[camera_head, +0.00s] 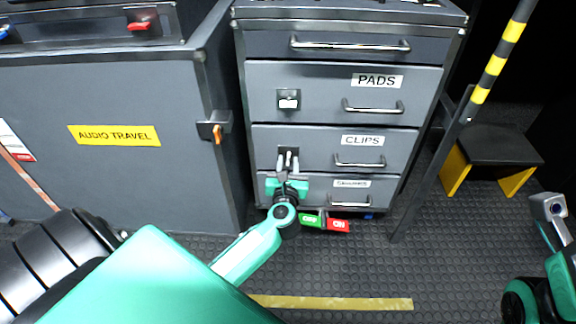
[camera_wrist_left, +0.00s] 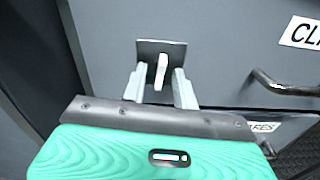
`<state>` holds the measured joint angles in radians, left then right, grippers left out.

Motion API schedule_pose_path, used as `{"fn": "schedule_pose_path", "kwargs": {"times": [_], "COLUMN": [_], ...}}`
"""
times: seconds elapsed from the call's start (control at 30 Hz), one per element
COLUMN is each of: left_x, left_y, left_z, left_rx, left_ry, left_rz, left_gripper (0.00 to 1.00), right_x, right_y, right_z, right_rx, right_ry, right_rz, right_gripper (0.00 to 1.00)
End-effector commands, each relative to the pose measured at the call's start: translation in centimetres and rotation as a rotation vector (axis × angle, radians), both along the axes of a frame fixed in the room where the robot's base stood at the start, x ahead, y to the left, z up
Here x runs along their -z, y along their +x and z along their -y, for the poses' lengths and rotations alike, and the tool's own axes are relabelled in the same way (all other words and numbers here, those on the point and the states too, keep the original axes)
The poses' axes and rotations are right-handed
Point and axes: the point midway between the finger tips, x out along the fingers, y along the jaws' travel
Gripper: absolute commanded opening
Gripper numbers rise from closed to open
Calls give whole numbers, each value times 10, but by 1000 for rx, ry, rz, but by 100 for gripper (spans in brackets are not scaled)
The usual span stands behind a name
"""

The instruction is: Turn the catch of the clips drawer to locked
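The clips drawer (camera_head: 315,150) is shut in the middle of the grey cabinet, with a white label and a bar handle. Its catch has a dark square plate and a pale lever (camera_wrist_left: 161,72), which stands close to upright in the left wrist view. My left gripper (camera_head: 288,160) is at this catch. In the left wrist view its two grey fingers (camera_wrist_left: 160,88) stand either side of the lever, with narrow gaps showing, so it looks open around it.
The pads drawer (camera_head: 330,90) above has its own catch (camera_head: 289,99). A lower drawer (camera_head: 375,193) is partly behind my left gripper. Green and red tags (camera_head: 325,222) show beside my left wrist. A striped post (camera_head: 490,75) and a step stool (camera_head: 490,147) stand right.

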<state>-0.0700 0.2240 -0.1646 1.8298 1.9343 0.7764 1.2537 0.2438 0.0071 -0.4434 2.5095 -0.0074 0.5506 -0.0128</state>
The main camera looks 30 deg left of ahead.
Motion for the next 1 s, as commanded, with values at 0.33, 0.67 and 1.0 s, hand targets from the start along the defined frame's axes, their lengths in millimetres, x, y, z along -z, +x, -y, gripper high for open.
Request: {"fn": "schedule_pose_path", "kwargs": {"times": [0.33,0.67,1.0], "left_x": [-1,0,-4], "left_y": [5,4,4], "left_z": [-3,-3,-2], "left_rx": [0,0,0], "left_ry": [0,1,74], "left_rz": [0,-1,-49], "left_gripper": [29,0,0], "right_x": [-3,-2,0], "right_y": [-2,-2,5], "right_z": [-1,-2,7], "right_rx": [-5,-6,22], "right_ry": [-1,-1,7], "right_rz": [13,9,-35], "right_gripper": [0,0,0]}}
